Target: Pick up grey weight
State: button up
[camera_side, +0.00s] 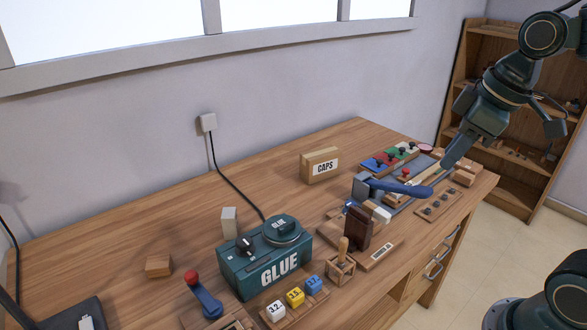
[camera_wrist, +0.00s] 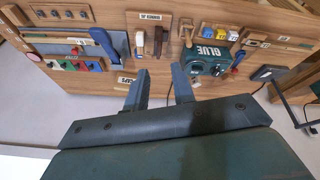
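A light grey upright block (camera_side: 229,221), which looks like the grey weight, stands on the desk behind the left end of the green GLUE box (camera_side: 270,268). In the wrist view, a small pale shape beside the GLUE box (camera_wrist: 207,62) may be the same block, partly hidden by a finger.
A wooden cube (camera_side: 158,266) and a red-knobbed lever (camera_side: 205,299) are left of the GLUE box. A CAPS box (camera_side: 320,165) stands near the wall. A blue-handled tool (camera_side: 397,187) and a dark brown upright piece (camera_side: 358,229) are right of it. The desk's back left is clear.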

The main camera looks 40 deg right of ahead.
jog(key=w+d+f+n+g+y, duration=0.1)
jog(key=w+d+f+n+g, duration=0.2)
jog(key=w+d, duration=0.4)
jog(key=w+d+f+n+y, duration=0.1)
jog(key=w+d+f+n, duration=0.2)
jog(key=w+d+n, duration=0.35)
jog(key=s+d+f+n+y, duration=0.1)
jog(key=d+f+n, duration=0.1)
jog(key=d+f, duration=0.4)
jog(key=s+d+f+n+g+y, duration=0.1)
jog(key=d+f+n, duration=0.2)
jog(key=d+f, duration=0.4)
jog(key=d, duration=0.5)
jog(key=shift+s+f, duration=0.3)
jog(key=shift+s, duration=0.1)
send_near(428, 211)
jog(key=shift+x, duration=0.85)
jog(key=shift+a+f, duration=0.1)
jog(key=shift+f, duration=0.35)
jog(key=shift+f, duration=0.1)
